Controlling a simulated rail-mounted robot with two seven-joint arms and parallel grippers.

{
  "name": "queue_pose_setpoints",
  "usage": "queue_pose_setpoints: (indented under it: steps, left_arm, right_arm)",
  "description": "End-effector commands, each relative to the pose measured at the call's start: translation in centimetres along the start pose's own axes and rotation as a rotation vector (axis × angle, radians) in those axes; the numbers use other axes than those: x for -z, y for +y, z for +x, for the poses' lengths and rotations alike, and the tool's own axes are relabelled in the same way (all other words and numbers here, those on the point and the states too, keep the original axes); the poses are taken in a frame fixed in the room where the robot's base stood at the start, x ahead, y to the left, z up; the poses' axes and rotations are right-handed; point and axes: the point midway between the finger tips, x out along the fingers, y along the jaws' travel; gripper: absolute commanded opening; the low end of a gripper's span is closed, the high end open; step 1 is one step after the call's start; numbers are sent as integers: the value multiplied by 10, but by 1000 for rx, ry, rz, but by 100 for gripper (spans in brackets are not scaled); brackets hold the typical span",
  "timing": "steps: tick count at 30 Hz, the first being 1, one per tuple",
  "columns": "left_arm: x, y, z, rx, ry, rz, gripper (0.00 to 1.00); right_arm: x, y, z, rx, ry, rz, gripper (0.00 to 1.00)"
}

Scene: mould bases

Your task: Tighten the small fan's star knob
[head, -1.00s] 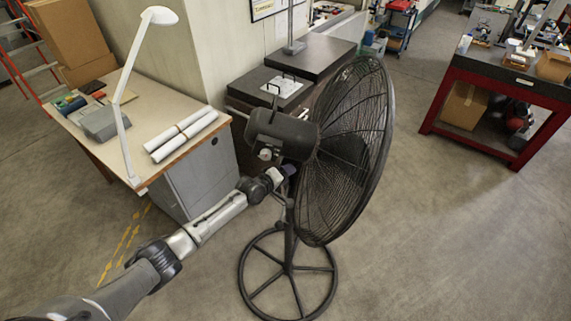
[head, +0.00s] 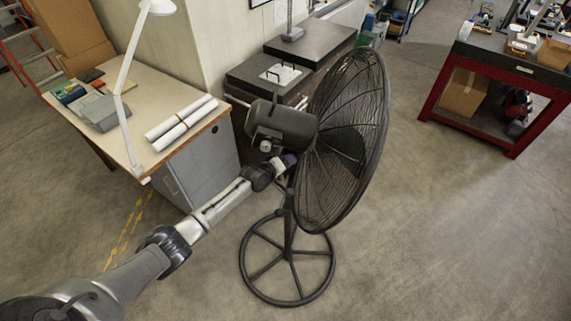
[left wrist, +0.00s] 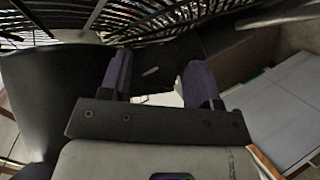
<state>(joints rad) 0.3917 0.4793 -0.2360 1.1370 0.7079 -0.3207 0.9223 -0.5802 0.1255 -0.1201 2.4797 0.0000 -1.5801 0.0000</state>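The fan (head: 345,145) is a black pedestal fan with a wire cage, a dark motor housing (head: 284,125) and a round ring base. A small pale part (head: 265,146) sits under the left side of the housing; I cannot tell whether it is the star knob. My left gripper (head: 288,161) is just below the housing, close to the pole and behind the cage. In the left wrist view my left gripper (left wrist: 158,82) has its two purple fingers apart, with no knob discernible between them. The cage fills the top of that view. My right gripper is not in view.
A workbench (head: 72,112) with a white lamp and rolled paper (head: 182,125) stands left of the fan. Dark surface plates (head: 312,48) stand behind it. A red-framed table (head: 432,95) is at the right. The floor right of the fan is clear.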

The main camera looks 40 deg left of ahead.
Motion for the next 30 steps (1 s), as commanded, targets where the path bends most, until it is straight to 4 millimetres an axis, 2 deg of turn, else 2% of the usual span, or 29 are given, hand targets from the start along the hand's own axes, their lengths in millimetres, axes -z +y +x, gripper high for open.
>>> queue_pose_setpoints:
  steps: [9, 14, 30]
  left_arm:
    - [0, 0, -1, 0, 0, -2, 61]
    - [-1, 0, -13, -1, -2, -1, 61]
    - [-1, -2, -100, -1, 0, -1, 61]
  right_arm:
    - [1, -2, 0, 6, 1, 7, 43]
    - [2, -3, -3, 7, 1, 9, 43]
    - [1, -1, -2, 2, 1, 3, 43]
